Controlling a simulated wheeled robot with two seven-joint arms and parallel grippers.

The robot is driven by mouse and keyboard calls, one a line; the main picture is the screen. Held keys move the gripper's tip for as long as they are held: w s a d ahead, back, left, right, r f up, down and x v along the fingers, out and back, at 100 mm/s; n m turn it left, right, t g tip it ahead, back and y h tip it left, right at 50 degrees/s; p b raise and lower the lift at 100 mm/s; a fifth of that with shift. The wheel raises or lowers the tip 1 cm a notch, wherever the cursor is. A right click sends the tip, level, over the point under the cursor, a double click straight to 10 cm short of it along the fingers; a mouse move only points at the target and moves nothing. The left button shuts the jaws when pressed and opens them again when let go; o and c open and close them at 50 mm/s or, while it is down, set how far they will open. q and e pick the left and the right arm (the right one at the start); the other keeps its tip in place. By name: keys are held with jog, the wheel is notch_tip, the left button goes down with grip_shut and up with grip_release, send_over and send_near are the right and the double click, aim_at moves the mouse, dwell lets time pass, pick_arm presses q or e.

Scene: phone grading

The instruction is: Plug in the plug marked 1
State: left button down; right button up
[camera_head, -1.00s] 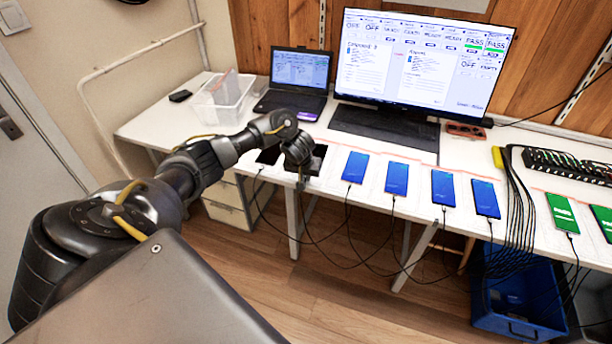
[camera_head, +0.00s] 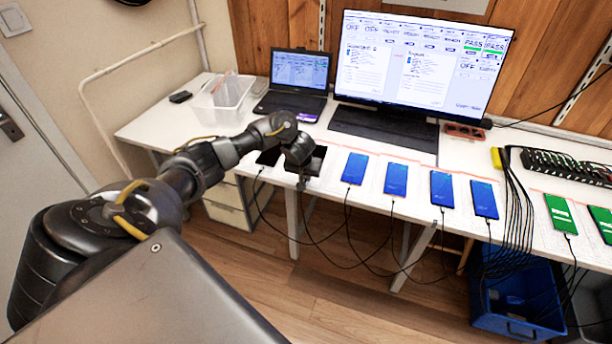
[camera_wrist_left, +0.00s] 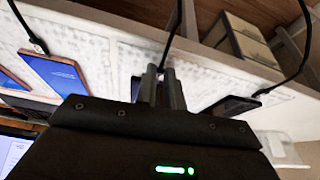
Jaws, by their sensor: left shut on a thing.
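My left gripper (camera_head: 303,184) is over the front edge of the white table, at a dark phone (camera_head: 319,160). In the left wrist view, its two fingers (camera_wrist_left: 167,72) are close together, shut on a plug whose black cable (camera_wrist_left: 174,35) runs up from the fingertips. The plug itself is mostly hidden by the fingers, and no number on it can be read. The gripper body hides most of the phone under it, so I cannot tell whether the plug touches the phone. Another dark phone (camera_head: 268,157) lies to the left with a cable at its near end. My right gripper is not in view.
Several blue phones (camera_head: 355,168) and green phones (camera_head: 561,213) with cables lie along the table (camera_head: 455,150) to the right. A monitor (camera_head: 420,60), laptop (camera_head: 298,72) and clear bin (camera_head: 222,97) stand behind. Cables hang before the table; a blue crate (camera_head: 520,330) is below.

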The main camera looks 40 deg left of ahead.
pick_arm(q)
jog(key=shift+w+p, duration=0.1)
jog(key=shift+p, duration=1.05)
dwell(2.3)
jog(key=c, duration=1.4)
grip_release()
jog(key=shift+c, duration=0.2)
jog(key=shift+w+a+p+v, duration=0.1)
jog(key=shift+w+p+v, duration=0.1)
jog(key=shift+p+v, duration=1.35)
jog(key=shift+w+a+p+v, duration=0.15)
jog(key=shift+p+v, duration=0.8)
jog(key=shift+p, duration=1.2)
jog(key=shift+r, duration=0.15)
jog(key=shift+d, duration=0.1)
